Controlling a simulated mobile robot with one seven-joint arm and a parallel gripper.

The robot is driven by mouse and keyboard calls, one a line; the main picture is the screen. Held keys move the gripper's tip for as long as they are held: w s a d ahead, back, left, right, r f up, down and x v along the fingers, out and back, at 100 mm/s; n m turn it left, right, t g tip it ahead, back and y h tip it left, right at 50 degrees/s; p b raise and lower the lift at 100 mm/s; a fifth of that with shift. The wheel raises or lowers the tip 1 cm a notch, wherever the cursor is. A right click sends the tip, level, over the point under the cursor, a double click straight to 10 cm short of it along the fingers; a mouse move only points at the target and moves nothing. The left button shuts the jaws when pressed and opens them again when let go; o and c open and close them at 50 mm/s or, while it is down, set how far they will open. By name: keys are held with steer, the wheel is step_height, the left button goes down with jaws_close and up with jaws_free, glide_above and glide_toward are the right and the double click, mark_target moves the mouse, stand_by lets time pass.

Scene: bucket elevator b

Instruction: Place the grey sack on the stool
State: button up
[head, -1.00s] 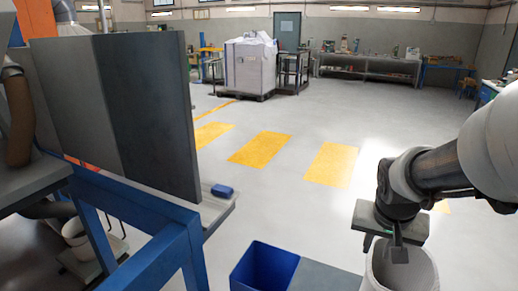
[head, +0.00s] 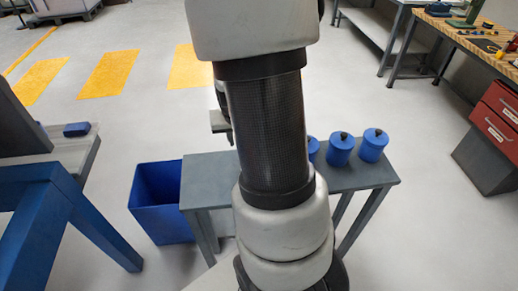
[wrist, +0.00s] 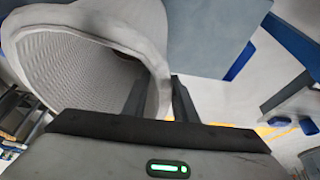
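The grey sack (wrist: 85,50) fills the upper left of the wrist view, open-mouthed and tilted, with a thick pale rim and a ribbed inside. My gripper (wrist: 160,88) has one finger inside the mouth and one outside. The fingers are close together with the rim between them, so it looks shut on the sack's rim. In the head view only a small part of my gripper (head: 222,124) shows left of my arm, and the sack is hidden. I cannot make out a stool in the current views.
A grey table (head: 208,182) stands behind my arm, with blue canisters (head: 340,148) on its right part. A blue bin (head: 155,200) stands left of it. A blue frame (head: 90,215) is at left. A workbench (head: 455,30) and red drawers (head: 497,115) are at right.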

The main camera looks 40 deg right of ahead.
steer(key=shift+x, duration=1.2)
jaws_close()
stand_by(0.5)
